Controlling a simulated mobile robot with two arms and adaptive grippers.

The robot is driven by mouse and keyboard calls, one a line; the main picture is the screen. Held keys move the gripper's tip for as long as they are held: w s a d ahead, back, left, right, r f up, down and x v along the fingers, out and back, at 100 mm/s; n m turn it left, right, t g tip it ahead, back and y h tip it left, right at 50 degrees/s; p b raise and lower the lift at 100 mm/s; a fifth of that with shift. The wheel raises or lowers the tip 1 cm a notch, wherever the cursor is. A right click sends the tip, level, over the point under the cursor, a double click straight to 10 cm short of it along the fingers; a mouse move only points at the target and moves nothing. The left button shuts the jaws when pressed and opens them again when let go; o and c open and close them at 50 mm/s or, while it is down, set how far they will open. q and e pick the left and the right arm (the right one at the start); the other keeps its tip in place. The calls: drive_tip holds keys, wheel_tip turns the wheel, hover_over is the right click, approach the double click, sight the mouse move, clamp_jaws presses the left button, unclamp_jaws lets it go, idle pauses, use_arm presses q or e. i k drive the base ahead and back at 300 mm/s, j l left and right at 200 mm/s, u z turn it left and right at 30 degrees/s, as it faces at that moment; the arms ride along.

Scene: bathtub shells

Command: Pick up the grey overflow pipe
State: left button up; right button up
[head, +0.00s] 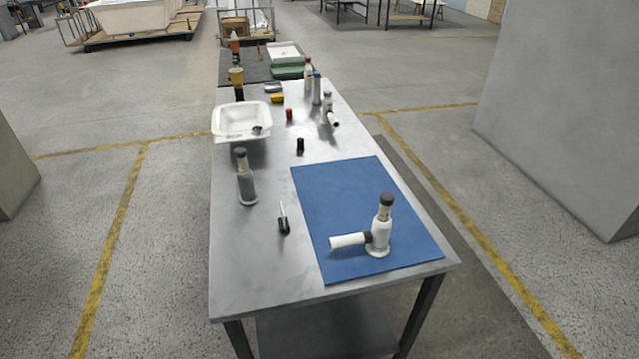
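A grey pipe piece (247,182) stands upright on the left side of the metal table (265,265). It has a dark cap, a pale neck and a flared base, and looks like the grey overflow pipe. A similar white pipe piece (381,228) with a dark cap stands on the blue mat (335,200). A white side branch (346,241) points left from it through a dark collar. Neither of my grippers shows in the head view, and nothing touches the grey pipe.
A black-handled screwdriver (284,225) lies right of the grey pipe. A white basin (242,117) sits behind it. A small black cylinder (300,146), a red-capped item (289,114) and several bottles stand farther back. The table's near left corner is clear.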

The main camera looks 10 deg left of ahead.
sight(249, 197)
drive_tip(key=i+j+z, duration=0.1)
drive_tip(key=j+z, duration=1.35)
drive_tip(key=z, duration=0.15)
drive_tip(key=k, duration=0.05)
